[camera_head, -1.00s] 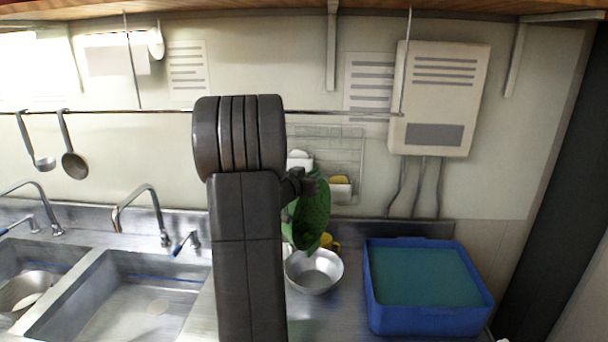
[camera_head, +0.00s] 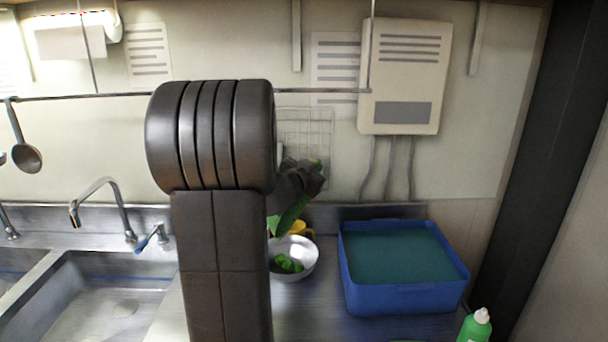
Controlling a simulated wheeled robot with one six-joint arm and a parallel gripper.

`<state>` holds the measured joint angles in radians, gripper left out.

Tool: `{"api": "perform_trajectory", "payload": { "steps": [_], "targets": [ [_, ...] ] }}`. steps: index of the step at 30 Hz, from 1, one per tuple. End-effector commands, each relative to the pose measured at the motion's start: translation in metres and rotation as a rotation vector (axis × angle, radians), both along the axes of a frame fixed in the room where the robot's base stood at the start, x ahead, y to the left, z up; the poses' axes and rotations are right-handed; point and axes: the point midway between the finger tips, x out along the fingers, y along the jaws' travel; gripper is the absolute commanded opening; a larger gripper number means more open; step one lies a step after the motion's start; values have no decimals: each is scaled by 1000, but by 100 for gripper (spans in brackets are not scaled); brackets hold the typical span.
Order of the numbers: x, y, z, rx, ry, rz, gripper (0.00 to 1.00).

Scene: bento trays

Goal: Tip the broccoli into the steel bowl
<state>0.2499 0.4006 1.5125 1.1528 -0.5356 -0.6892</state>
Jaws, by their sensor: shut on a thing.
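The steel bowl (camera_head: 306,262) stands on the counter to the right of my arm, its left edge hidden behind the arm. Green broccoli pieces (camera_head: 287,264) lie in it. My gripper (camera_head: 298,184) is above the bowl, dark against the wall, and shut on a green dish (camera_head: 291,214). The dish is steeply tilted, with its lower end over the bowl. Most of the dish is hidden by my gripper and arm, so I cannot tell whether any broccoli is still in it.
A blue tub (camera_head: 405,290) stands on the counter to the right. A yellow object (camera_head: 300,229) is behind the bowl. A green bottle (camera_head: 476,326) is at the front right. A sink (camera_head: 110,295) and tap (camera_head: 100,195) are on the left.

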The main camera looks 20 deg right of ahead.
Motion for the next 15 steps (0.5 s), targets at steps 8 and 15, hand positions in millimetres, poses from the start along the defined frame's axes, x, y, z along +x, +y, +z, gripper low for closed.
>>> {"api": "perform_trajectory", "payload": {
  "steps": [8, 15],
  "targets": [
    [-17, -17, -13, 80, -80, -2, 0],
    [-26, -27, -26, 138, -137, -1, 0]
  ]
}}
